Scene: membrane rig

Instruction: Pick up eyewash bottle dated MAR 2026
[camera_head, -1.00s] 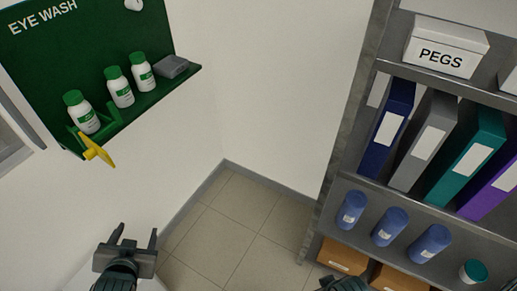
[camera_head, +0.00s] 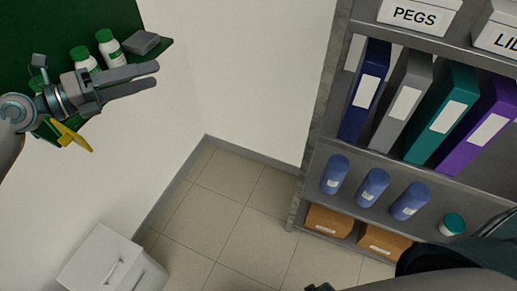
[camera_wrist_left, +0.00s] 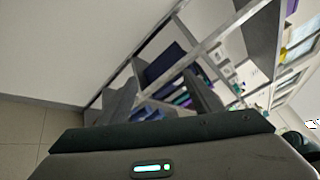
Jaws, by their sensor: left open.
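White eyewash bottles with green caps stand on the ledge of a dark green board (camera_head: 110,14) at upper left: a middle one (camera_head: 84,60), partly covered by my gripper, and a right one (camera_head: 110,48). The leftmost bottle is hidden behind my left arm. No date is readable on the labels. My left gripper (camera_head: 157,76) is open and empty in front of the ledge, its fingers pointing right, past the bottles. In the left wrist view its two fingers (camera_wrist_left: 162,92) are apart with nothing between them. A small dark part of what may be my right gripper shows at the bottom edge; its jaws are unclear.
A grey box (camera_head: 145,43) lies at the ledge's right end. A white cabinet (camera_head: 95,255) stands below. A shelf at right holds binders (camera_head: 447,110), blue cylinders (camera_head: 372,187) and cartons (camera_head: 330,221). The floor between is clear.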

